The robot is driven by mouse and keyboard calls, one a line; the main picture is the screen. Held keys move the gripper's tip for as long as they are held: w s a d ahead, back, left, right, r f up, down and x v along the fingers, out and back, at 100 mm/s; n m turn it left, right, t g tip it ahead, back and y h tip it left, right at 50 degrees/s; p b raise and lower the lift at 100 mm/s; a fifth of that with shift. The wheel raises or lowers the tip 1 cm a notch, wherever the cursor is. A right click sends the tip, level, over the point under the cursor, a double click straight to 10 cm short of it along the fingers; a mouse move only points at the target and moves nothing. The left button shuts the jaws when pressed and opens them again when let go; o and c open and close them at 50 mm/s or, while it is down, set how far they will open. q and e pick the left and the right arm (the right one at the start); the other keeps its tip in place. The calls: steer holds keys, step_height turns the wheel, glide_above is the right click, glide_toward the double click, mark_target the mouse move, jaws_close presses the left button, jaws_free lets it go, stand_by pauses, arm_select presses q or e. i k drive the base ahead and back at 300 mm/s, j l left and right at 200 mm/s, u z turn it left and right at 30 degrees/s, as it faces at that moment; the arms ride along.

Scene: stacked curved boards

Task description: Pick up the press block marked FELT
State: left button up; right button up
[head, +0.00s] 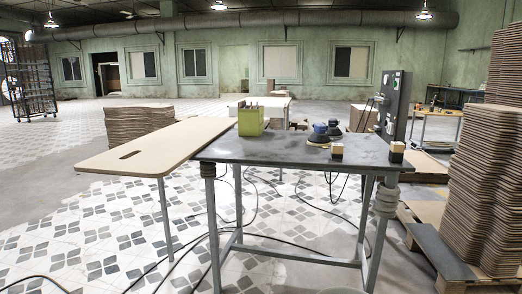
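Two small blocks stand apart on the right part of the dark table (290,152). The left block (336,152) looks pale wood with a dark band. The right block (397,153) has a pale upper part and a dark lower part, and stands close to the table's right edge. Any marking on either is too small to read, so I cannot tell which one says FELT. Neither of my grippers shows in the head view.
Two sanders, one blue-topped (320,130), one dark (334,128), sit behind the left block. A green holder (250,122) stands at the table's back left. A tan board (150,148) extends left. Tall curved-board stacks (482,185) rise at right. The table's front middle is clear.

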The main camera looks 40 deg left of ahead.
mark_target(337, 149)
steer(key=u, duration=0.85)
steer(key=i+j, duration=0.15)
steer(key=i, duration=0.15)
steer(key=i+j, duration=0.2)
steer(key=i+z, duration=0.05)
steer(key=i, duration=0.05)
